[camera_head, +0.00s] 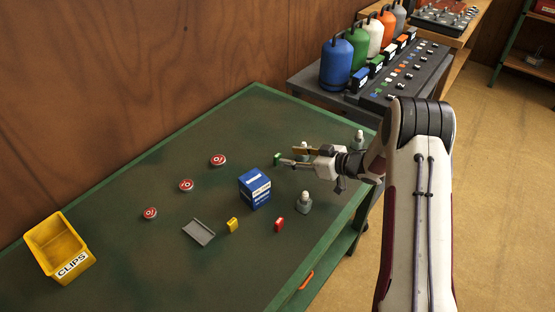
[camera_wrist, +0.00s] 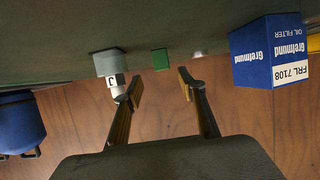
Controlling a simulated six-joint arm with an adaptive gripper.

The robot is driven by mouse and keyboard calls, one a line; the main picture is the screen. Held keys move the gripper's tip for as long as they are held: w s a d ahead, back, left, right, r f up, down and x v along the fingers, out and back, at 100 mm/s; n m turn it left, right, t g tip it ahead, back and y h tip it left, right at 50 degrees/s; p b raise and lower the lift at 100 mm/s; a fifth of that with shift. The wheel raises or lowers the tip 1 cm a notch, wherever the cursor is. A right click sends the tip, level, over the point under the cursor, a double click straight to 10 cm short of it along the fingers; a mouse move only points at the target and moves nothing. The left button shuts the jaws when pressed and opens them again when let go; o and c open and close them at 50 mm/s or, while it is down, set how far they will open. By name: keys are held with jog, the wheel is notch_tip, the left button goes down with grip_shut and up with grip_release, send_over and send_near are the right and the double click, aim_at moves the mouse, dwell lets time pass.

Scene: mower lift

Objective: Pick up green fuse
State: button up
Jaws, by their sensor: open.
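The green fuse (camera_head: 277,158) is a small green block standing on the green table. In the wrist view the fuse (camera_wrist: 160,60) shows just past my fingertips, lined up with the gap between them. My gripper (camera_head: 288,156) reaches in from the right, low over the table, with its fingertips close to the fuse. In the wrist view my gripper (camera_wrist: 161,84) is open with nothing between its fingers. I cannot tell whether a finger touches the fuse.
A blue oil filter box (camera_head: 255,188) stands nearby. A grey, white-topped piece (camera_wrist: 112,72) is beside one finger. Yellow (camera_head: 232,225) and red (camera_head: 279,225) fuses, a grey tray (camera_head: 198,232), red discs (camera_head: 186,185) and a yellow clips bin (camera_head: 58,246) are further off.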

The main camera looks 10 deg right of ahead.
aim_at(278, 155)
jog(key=shift+w+a+f, duration=0.3)
jog(key=shift+w+a, duration=0.15)
jog(key=shift+w, duration=0.05)
jog(key=shift+x, duration=2.55)
jog(key=shift+s+a, duration=0.15)
jog(key=shift+a, duration=0.05)
jog(key=c, duration=0.8)
